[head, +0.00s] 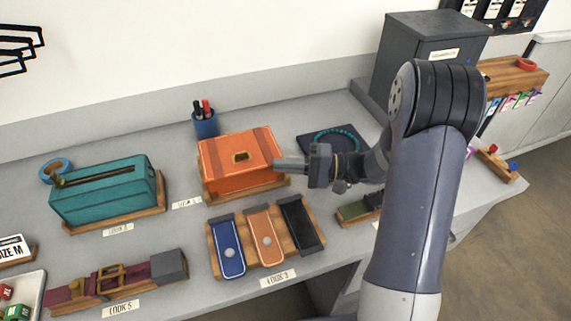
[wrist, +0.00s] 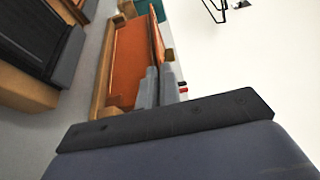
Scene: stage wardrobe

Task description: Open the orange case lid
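The orange case (head: 222,176) sits on a wooden base (head: 262,190) in the middle of the counter. In the wrist view the case's orange side (wrist: 126,66) lies just beyond the grey fingers (wrist: 160,86). The fingers look close together, with nothing seen between them. The fingers hide part of the case there.
A teal case (head: 110,195) stands left. A tray of blue, orange and black straps (head: 265,240) lies in front. A pen cup (head: 205,124) stands behind. A dark mat with a teal necklace (head: 345,140) lies behind my gripper, near a grey cabinet (head: 410,55).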

